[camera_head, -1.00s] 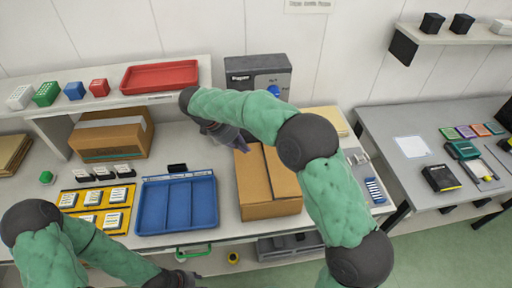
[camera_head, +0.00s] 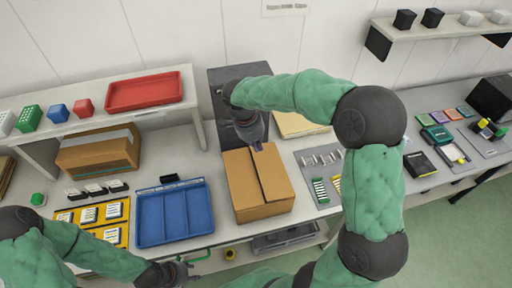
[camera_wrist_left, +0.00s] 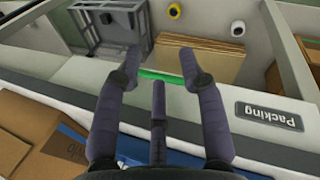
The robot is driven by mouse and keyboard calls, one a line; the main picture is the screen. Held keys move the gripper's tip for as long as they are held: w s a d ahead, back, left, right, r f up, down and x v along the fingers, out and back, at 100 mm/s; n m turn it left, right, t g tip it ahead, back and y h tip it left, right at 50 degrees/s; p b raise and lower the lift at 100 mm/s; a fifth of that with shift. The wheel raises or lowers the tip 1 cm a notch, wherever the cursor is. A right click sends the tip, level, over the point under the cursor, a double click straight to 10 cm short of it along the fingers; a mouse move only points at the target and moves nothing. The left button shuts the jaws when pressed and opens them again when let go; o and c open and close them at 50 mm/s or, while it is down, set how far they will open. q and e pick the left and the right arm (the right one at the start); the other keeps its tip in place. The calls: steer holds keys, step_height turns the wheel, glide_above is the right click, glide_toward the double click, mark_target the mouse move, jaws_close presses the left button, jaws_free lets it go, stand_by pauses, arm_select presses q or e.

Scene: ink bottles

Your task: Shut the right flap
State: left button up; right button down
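The cardboard box (camera_head: 263,212) stands on the table in the middle of the head view. Its left flap (camera_head: 240,178) and right flap (camera_head: 274,172) both lie across the top, with a dark seam between them. I cannot tell whether the right flap is fully flat. My right gripper (camera_head: 258,146) points down at the box's far edge, near the seam's far end; whether it touches is unclear, and its fingers are too small to judge. My left gripper (camera_head: 187,270) is low by the table's front edge; in the left wrist view (camera_wrist_left: 160,65) its fingers are apart and empty.
A blue tray (camera_head: 140,220) and a yellow rack of bottles (camera_head: 118,236) are left of the box. A grey slotted mat (camera_head: 307,180) is to its right. A dark grey machine (camera_head: 222,100) stands behind. My right arm arches over the table's right side.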

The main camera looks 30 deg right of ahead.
mark_target(260, 170)
steer(key=x, duration=0.7)
steer(key=a+x, duration=0.1)
steer(key=x, duration=0.3)
steer(key=shift+w+f, duration=0.1)
steer(key=shift+f, duration=0.1)
steer(key=shift+a+f, duration=0.1)
steer(key=shift+f, duration=0.4)
steer(key=shift+b, duration=0.3)
steer(key=f+b, duration=0.1)
steer(key=b, duration=0.3)
steer(key=shift+w+a+f+b, duration=0.15)
steer(key=shift+a+f+b, duration=0.15)
steer(key=shift+f+b, duration=0.1)
steer(key=shift+r, duration=0.15)
